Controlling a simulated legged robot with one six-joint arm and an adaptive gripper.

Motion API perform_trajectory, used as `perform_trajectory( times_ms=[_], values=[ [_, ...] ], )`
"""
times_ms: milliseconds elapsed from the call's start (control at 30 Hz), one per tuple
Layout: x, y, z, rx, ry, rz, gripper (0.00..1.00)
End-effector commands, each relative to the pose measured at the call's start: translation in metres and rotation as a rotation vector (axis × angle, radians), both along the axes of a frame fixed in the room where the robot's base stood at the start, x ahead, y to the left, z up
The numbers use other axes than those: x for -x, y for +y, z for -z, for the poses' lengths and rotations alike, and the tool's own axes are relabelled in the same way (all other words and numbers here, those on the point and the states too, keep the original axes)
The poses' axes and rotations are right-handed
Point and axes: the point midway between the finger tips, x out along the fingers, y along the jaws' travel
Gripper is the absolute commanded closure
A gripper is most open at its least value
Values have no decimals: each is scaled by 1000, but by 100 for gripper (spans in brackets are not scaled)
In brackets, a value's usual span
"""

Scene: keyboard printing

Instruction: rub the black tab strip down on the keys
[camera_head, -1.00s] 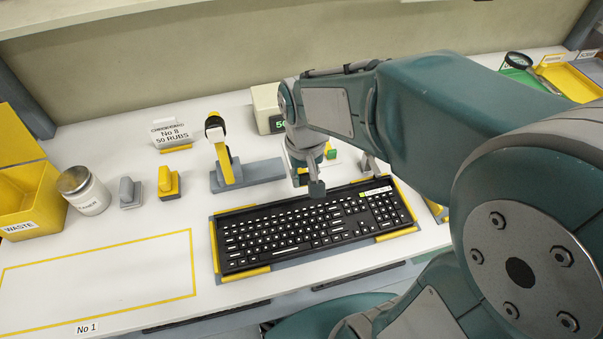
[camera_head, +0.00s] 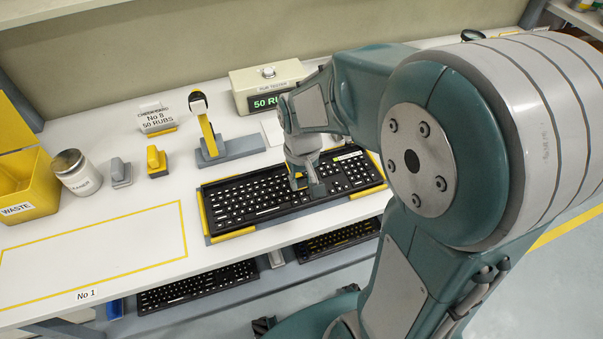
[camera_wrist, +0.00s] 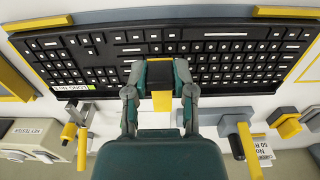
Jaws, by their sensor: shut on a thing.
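The black keyboard (camera_head: 240,198) lies in a grey fixture with yellow corner pieces; it also shows in the wrist view (camera_wrist: 225,58). My gripper (camera_head: 305,180) is over the right-middle part of the keys. In the wrist view my gripper (camera_wrist: 160,88) is shut on a small yellow block (camera_wrist: 162,101) with a dark upper part, its end over the keys. I cannot tell whether the block touches the keys. I cannot make out a separate black tab strip against the black keys; the gripper covers part of them.
A cream rub tester (camera_head: 265,85) reading "50 RUBS" stands behind. A yellow post on a grey base (camera_head: 235,148), a yellow block (camera_head: 157,162), a grey block (camera_head: 121,172), a jar (camera_head: 77,172) and a yellow waste bin (camera_head: 28,185) stand left. The outlined area (camera_head: 95,250) is empty.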

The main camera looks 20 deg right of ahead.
Motion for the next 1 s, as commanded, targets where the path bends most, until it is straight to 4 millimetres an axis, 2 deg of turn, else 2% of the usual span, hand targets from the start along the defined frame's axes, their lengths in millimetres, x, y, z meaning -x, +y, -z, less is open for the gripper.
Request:
perform_trajectory(
  times_ms=[500, 1000],
  values=[
    [0, 0, 41, 0, 2, 0, 100],
    [0, 0, 46, 0, 0, 0, 100]
  ],
)
